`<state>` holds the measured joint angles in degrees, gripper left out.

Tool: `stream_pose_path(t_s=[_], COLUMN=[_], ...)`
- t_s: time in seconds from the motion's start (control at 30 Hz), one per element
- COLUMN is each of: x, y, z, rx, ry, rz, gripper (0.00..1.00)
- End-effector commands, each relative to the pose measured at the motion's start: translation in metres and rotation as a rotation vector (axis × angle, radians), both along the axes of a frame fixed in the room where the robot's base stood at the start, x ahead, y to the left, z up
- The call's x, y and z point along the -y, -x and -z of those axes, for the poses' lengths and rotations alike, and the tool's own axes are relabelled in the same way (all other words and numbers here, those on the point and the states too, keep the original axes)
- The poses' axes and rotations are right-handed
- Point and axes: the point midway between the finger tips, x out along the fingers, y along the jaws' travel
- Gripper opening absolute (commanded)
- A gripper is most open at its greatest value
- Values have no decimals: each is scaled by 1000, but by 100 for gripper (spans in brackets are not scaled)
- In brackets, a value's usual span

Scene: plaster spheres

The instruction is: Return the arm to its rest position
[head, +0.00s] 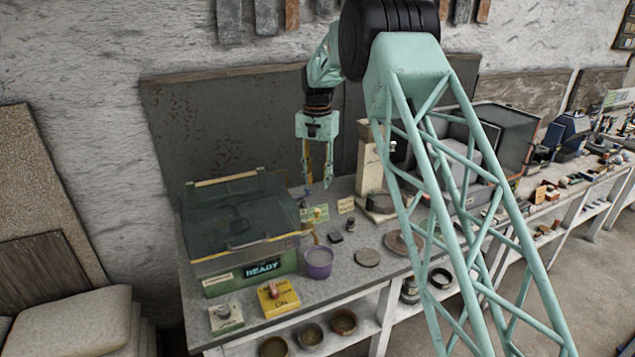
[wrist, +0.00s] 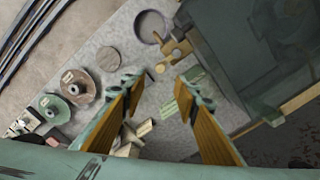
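My gripper (head: 317,183) hangs from my raised arm above the back of the workbench (head: 345,283), pointing down. It is just right of the glass-lidded box (head: 243,235) in the head view. In the wrist view the two wood-faced fingers of my gripper (wrist: 161,78) stand well apart, with nothing held between them. Bench top and a green card (wrist: 182,100) show through the gap, below the fingers. The card also shows in the head view (head: 316,214). The arm is bent, its forearm reaching toward the back wall.
The box carries a READY display (head: 263,267). A purple cup (head: 319,262), a grey disc (head: 367,258) and a brown round plate (head: 403,243) stand on the bench. A yellow box (head: 278,298) sits at the front. A pale post (head: 371,160) rises right of my gripper.

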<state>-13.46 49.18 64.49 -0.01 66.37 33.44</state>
Motion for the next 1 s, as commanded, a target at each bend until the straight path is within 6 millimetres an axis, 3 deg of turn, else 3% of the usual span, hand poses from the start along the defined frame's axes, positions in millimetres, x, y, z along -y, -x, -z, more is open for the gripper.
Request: stream_pose_path(t_s=[0.47, 1.0], x=[4, 41], y=[5, 56], z=[-9, -80], rx=[5, 45], ry=[-1, -8], rz=[-4, -42], gripper=[28, 28])
